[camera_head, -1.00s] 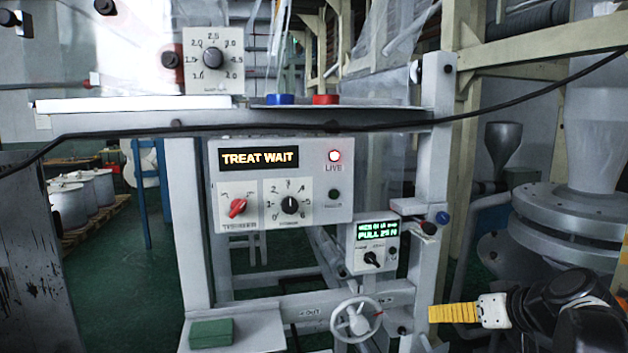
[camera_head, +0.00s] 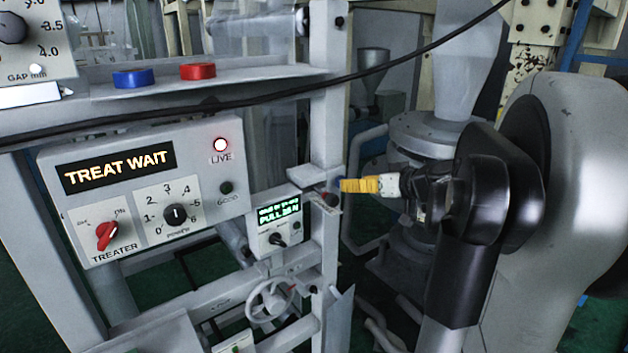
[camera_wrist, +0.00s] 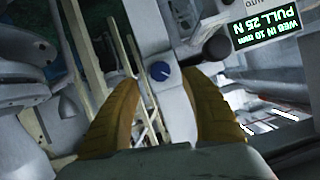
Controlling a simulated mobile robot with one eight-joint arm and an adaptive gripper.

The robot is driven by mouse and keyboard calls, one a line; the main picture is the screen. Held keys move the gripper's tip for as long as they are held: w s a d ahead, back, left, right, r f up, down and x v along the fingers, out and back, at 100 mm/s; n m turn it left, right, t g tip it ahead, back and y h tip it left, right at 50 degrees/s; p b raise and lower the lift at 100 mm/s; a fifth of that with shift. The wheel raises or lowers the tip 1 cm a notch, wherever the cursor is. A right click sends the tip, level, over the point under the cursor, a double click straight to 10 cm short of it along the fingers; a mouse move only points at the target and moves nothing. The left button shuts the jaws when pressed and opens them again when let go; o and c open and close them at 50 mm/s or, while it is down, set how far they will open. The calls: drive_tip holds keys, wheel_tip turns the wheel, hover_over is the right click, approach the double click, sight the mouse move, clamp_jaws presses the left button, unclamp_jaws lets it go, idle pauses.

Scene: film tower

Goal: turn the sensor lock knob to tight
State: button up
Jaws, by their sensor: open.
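A small round blue knob (camera_wrist: 161,72) sits on the grey upright post and looks like the lock knob; I can read no label for it. In the head view the blue knob (camera_head: 340,182) is mostly hidden behind my fingertips. My gripper (camera_head: 347,186) has yellow fingers and reaches in from the right toward the post. In the wrist view my gripper (camera_wrist: 160,84) is open, with one finger on each side of the blue knob in the picture. The fingers appear apart from the knob; the remaining distance is hard to tell.
A black knob (camera_wrist: 216,48) stands close to the right finger. The small green-screen box (camera_head: 279,222) reads PULL 25 N. A black cable (camera_head: 270,96) crosses above. A handwheel (camera_head: 270,300) sits below.

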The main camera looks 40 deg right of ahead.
drive_tip(key=x, duration=0.5)
drive_tip(key=shift+w+f, duration=0.15)
drive_tip(key=shift+w, duration=0.2)
drive_tip(key=shift+s, duration=0.1)
clamp_jaws()
